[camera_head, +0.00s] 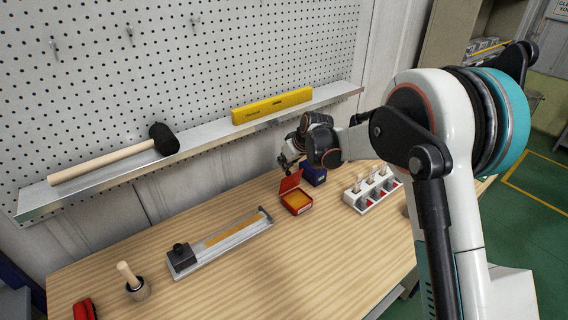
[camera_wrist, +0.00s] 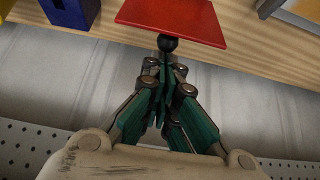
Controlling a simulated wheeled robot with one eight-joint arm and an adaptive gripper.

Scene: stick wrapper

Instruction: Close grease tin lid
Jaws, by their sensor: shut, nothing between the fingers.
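The red grease tin (camera_head: 297,203) stands on the wooden workbench, with yellow-orange grease showing inside. Its red lid (camera_head: 290,181) is open, standing up at the tin's back edge. In the wrist view the red lid (camera_wrist: 174,20) fills the top middle and hides the tin's body. My gripper (camera_head: 286,163) is just behind the lid in the head view. In the wrist view my gripper (camera_wrist: 166,65) is shut and empty, its fingertips close to the lid's edge. I cannot tell whether they touch it.
A blue box (camera_head: 314,174) stands right beside the tin, close to my gripper. A white rack (camera_head: 372,190) with several brushes is further right. A metal fixture (camera_head: 222,243) lies to the left. A shelf (camera_head: 215,139) with a mallet and yellow level runs behind.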

